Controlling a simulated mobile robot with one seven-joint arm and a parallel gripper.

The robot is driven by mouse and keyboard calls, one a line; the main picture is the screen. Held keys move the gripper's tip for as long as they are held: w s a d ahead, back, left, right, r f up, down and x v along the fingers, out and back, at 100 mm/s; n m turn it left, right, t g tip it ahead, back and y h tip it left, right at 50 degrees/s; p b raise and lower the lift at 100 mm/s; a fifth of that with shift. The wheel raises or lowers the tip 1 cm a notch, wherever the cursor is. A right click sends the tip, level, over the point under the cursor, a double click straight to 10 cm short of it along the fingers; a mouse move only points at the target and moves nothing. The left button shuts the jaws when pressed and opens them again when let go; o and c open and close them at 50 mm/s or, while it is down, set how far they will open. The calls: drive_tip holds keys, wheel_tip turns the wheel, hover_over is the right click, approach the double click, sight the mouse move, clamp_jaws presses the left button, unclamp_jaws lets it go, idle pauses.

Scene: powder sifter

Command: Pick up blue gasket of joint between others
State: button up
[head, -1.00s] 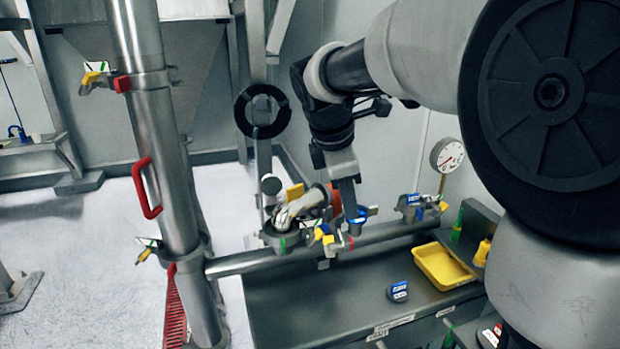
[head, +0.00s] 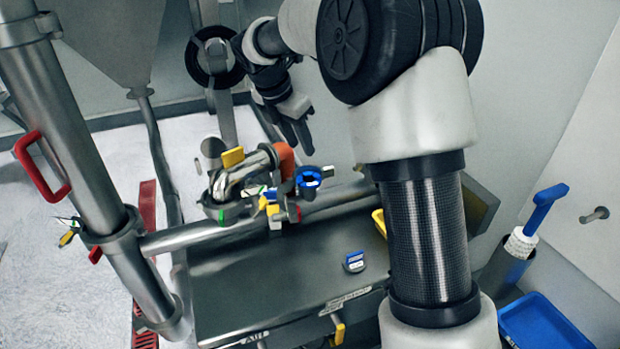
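A curved metal pipe elbow (head: 240,172) with a yellow clamp handle (head: 232,157) stands left of the ring.
A small blue-and-grey item (head: 354,262) lies on the dark bench (head: 270,285). A yellow tray (head: 379,222) is mostly hidden behind my arm. A blue bin (head: 545,325) and a blue-handled brush (head: 545,205) are at right. The bench front is largely clear.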

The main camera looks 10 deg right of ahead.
approach(316, 182)
drive_tip(key=f, duration=0.1)
drive_tip(key=shift+p+x, duration=0.3)
drive_tip(key=shift+x, duration=2.7)
drive_tip(key=shift+w+d+r, duration=0.1)
clamp_jaws()
